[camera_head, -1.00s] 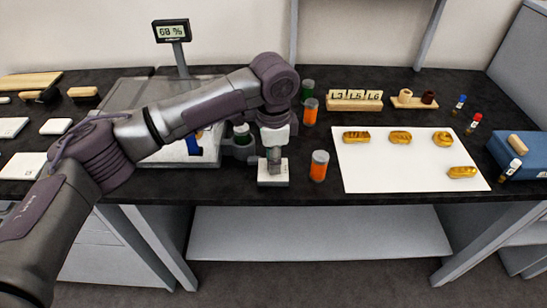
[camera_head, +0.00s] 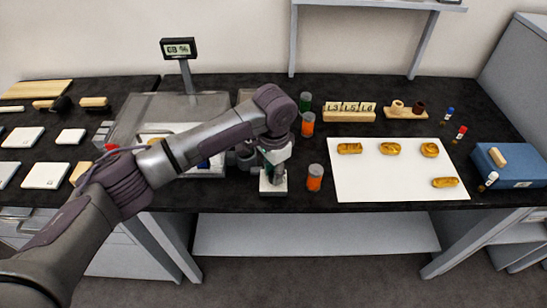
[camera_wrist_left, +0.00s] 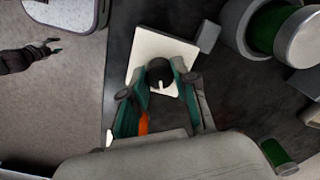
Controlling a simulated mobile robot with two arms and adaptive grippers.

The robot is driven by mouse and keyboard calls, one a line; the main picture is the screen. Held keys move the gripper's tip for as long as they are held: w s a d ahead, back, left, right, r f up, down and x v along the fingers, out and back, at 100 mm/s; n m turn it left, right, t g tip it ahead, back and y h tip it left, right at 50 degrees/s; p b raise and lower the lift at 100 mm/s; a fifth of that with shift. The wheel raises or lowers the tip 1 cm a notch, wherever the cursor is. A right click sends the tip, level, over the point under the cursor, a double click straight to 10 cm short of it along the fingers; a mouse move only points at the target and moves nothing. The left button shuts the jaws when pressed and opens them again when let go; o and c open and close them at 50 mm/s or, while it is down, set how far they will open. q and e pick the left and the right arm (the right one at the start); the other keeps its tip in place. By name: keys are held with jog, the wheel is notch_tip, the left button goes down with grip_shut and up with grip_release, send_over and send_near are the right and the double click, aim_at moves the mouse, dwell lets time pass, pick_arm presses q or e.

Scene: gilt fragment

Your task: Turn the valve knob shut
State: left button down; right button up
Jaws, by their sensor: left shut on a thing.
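The valve knob is a small black round knob with a white mark (camera_wrist_left: 160,72), on a square white base plate (camera_wrist_left: 150,46) in the left wrist view. The base plate (camera_head: 266,188) also shows near the table's front edge in the head view, where my gripper hides the knob. My left gripper (camera_wrist_left: 161,88) points down over the plate, its green fingers on either side of the knob and shut on it. At the left of the wrist view, a dark gripper with greenish tips (camera_wrist_left: 38,52), apparently my right one, hangs over the floor; its opening is unclear.
An orange jar (camera_head: 315,178) stands just right of the valve. Another orange jar (camera_head: 308,125) and a green one (camera_head: 305,102) stand behind. A white sheet (camera_head: 385,180) with several gold pieces lies right. A clear case (camera_head: 135,120) with a display (camera_head: 178,48) is left.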

pick_arm(q)
jog(key=n+p, duration=0.2)
jog(key=p, duration=0.1)
jog(key=n+p, duration=0.3)
jog(key=p, duration=0.1)
jog(key=n+p, duration=0.3)
jog(key=shift+r+p, duration=0.35)
jog(key=shift+p, duration=0.05)
jog(key=n+p, duration=0.2)
jog(key=n, duration=0.1)
jog(key=shift+f+p, duration=0.15)
jog(key=shift+p, duration=0.15)
jog(key=shift+w+n+p, duration=0.1)
jog(key=shift+n+p, duration=0.45)
jog(key=shift+n, duration=0.35)
jog(key=shift+f, duration=0.1)
jog(key=c, duration=0.9)
grip_release()
notch_tip(320, 180, up, 12)
